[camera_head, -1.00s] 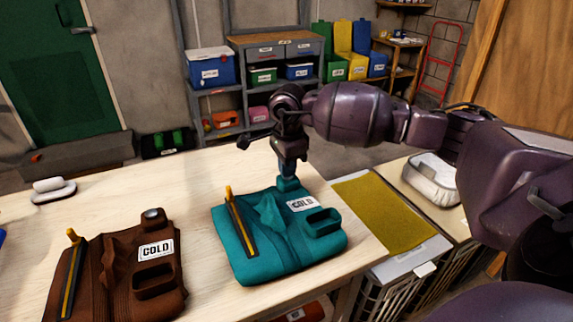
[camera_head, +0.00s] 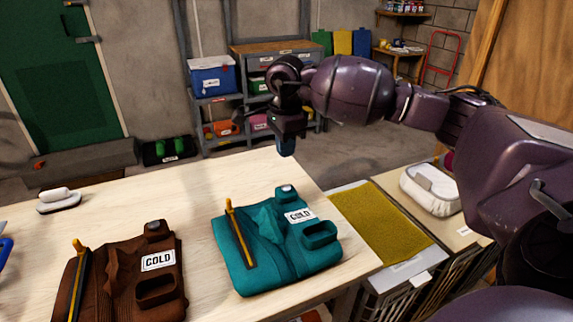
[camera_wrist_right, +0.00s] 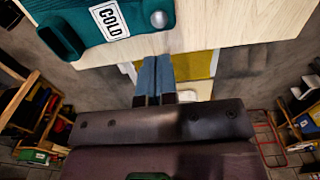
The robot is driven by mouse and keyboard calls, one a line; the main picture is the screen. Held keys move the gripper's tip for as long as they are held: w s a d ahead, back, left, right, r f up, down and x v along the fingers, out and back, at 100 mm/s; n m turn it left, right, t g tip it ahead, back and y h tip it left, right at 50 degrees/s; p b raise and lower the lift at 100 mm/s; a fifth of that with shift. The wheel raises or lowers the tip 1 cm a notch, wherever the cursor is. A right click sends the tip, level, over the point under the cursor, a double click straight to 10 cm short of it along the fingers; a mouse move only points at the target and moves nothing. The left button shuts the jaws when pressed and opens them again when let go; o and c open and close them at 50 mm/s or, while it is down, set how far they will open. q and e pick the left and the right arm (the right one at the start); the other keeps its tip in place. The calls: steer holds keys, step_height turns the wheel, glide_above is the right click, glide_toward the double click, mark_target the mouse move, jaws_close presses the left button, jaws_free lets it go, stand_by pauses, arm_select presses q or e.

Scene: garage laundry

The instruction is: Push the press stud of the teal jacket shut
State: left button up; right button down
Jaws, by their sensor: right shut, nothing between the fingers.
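The teal jacket (camera_head: 262,272) lies folded on the light wooden table, with a COLD label, a yellow-pulled zip and an open pocket loop. Its press stud (camera_head: 286,190) is a round metal cap on a tab at the jacket's far edge. The stud also shows in the right wrist view (camera_wrist_right: 159,19) beside the label. I cannot tell whether its halves are joined. My right gripper (camera_head: 287,147) is shut and empty, above and beyond the stud, apart from it. Its blue fingers (camera_wrist_right: 157,72) lie together in the right wrist view. My left gripper is out of view.
A brown jacket (camera_head: 120,285) with its own COLD label lies to the left on the table (camera_head: 130,195). A white brush-like item (camera_head: 59,200) lies farther back. A yellow mat (camera_head: 385,225) and white basket (camera_head: 430,188) are right of the table.

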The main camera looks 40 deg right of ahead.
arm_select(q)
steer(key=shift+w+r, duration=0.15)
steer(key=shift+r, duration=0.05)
arm_select(e)
step_height(320, 180, up, 4)
steer(key=shift+r, duration=0.1)
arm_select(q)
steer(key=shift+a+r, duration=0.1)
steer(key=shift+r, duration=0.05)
arm_select(e)
steer(key=shift+s, duration=0.1)
stand_by(0.3)
